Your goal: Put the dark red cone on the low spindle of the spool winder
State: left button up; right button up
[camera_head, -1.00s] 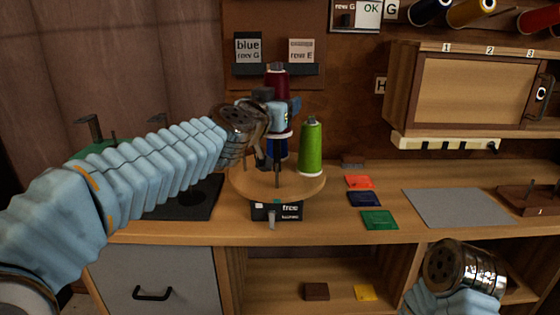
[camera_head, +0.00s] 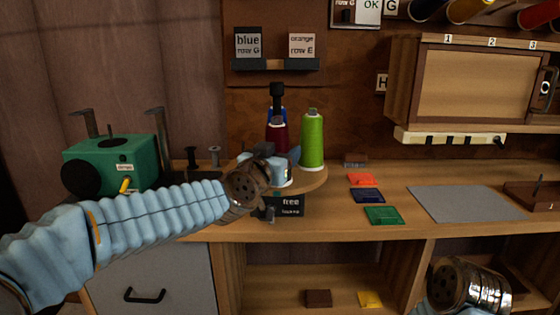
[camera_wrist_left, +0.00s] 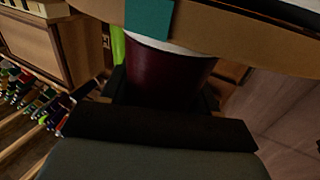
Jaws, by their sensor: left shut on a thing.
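My left gripper (camera_head: 274,163) is shut on the dark red cone (camera_head: 277,138) low down, at the front of a round wooden turntable (camera_head: 316,181). The cone looks upright. In the left wrist view the cone (camera_wrist_left: 165,75) sits between the jaws, its pale end close to the wood; I cannot tell whether they touch. Any spindle under the cone is hidden. A blue cone (camera_head: 278,115) with a black top is behind it, and a lime green cone (camera_head: 312,142) stands to the right. I cannot tell surely which device is the winder. My right gripper's fingertips are out of view.
A green machine (camera_head: 112,163) with two tall posts stands at the left. Two short pegs (camera_head: 214,157) are between it and the turntable. Orange, blue and green packets (camera_head: 384,215) and a grey mat (camera_head: 465,203) lie to the right. A wooden cabinet (camera_head: 480,85) hangs above.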

pick_arm(q)
jog(key=o, duration=1.1)
jog(key=shift+o, duration=0.2)
jog(key=shift+r, duration=0.1)
jog(key=v, duration=1.2)
